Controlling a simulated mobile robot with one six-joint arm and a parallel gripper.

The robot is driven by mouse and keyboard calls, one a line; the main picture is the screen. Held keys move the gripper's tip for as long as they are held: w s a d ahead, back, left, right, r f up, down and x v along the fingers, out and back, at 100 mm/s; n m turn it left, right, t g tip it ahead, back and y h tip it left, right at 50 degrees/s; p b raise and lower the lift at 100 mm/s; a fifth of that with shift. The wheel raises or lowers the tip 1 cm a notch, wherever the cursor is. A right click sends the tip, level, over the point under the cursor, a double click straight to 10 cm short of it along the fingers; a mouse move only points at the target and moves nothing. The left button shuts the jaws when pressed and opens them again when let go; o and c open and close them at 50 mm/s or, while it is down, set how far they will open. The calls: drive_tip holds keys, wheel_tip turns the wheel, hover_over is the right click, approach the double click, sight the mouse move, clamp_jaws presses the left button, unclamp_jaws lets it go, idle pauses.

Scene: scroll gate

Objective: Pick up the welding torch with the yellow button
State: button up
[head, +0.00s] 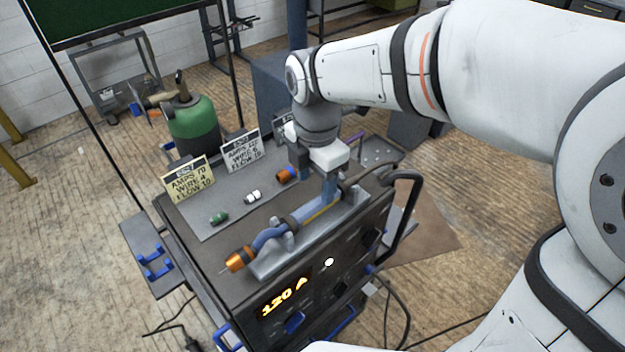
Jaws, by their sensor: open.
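A welding torch (268,238) with a blue neck and an orange nozzle lies along a grey cradle (268,268) on top of the welding machine (190,235). Its nozzle end points to the lower left, and its dark rear end runs toward the upper right. A thin yellow strip (318,213) shows along the handle, but I cannot make out a button shape. My gripper (314,184) points down over the machine top with its fingers apart. The nearer finger overlaps the torch handle in the picture; I cannot tell whether it touches. The farther finger is beside an orange piece.
Small green (219,218), white (253,196) and orange (286,175) pieces lie on a grey mat behind the torch. Several sign cards (188,178) stand along the back edge. A black handle (408,205) rises at the machine's right. A green cylinder (193,125) stands behind.

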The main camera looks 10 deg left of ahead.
sight(313, 204)
drive_tip(key=shift+a+f+n, duration=0.25)
drive_tip(key=shift+a+n, duration=0.05)
drive_tip(key=shift+f, duration=0.35)
drive_tip(key=f, duration=0.2)
drive_tip(key=f+p, duration=0.1)
drive_tip(key=f, duration=0.3)
drive_tip(key=shift+w+f, duration=0.25)
drive_tip(key=shift+f, duration=0.15)
drive_tip(key=shift+c, duration=0.5)
drive_tip(key=c, duration=1.1)
